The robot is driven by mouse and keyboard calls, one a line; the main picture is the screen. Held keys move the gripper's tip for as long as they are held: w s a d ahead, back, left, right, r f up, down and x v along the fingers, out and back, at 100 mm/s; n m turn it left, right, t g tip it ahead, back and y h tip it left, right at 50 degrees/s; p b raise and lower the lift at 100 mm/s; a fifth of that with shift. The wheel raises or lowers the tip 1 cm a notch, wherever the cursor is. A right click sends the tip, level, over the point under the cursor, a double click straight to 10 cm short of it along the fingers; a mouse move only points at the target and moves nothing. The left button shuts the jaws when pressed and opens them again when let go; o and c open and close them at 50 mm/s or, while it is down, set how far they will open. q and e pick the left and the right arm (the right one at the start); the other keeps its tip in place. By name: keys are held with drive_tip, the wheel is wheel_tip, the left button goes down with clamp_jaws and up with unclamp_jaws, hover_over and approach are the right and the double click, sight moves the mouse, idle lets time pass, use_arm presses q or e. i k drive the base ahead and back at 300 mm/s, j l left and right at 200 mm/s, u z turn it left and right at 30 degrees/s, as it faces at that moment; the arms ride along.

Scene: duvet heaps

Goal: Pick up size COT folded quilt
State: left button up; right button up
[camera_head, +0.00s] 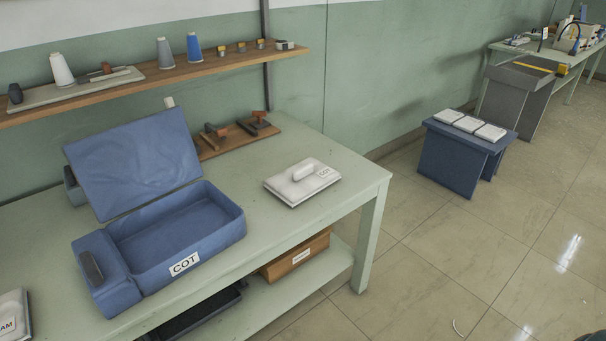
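A white folded quilt (290,191) lies flat near the right end of the pale green table. It has a raised white roll on top and a small tag that seems to read COT. A blue open case (214,242) with a COT label on its front stands to its left, lid raised. The case's inside looks empty. Neither of my grippers is in view.
A wooden board with stamp-like tools (238,138) lies behind the quilt. Another white item (14,312), its label partly cut off, is at the lower left. A wooden shelf (190,71) hangs above the table. A blue stool (448,155) bears three white pieces.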

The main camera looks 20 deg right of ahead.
sight(297, 184)
drive_tip(key=i+l, duration=0.15)
drive_tip(key=l, duration=0.25)
drive_tip(key=i+l, duration=0.1)
drive_tip(key=l, duration=0.25)
drive_tip(key=i+l, duration=0.15)
drive_tip(key=l, duration=0.25)
drive_tip(key=i+l, duration=0.15)
drive_tip(key=l, duration=0.2)
drive_tip(key=i+l, duration=0.15)
drive_tip(key=l, duration=0.25)
drive_tip(key=i+l, duration=0.1)
drive_tip(key=l, duration=0.25)
drive_tip(key=i+l, duration=0.15)
drive_tip(key=l, duration=0.25)
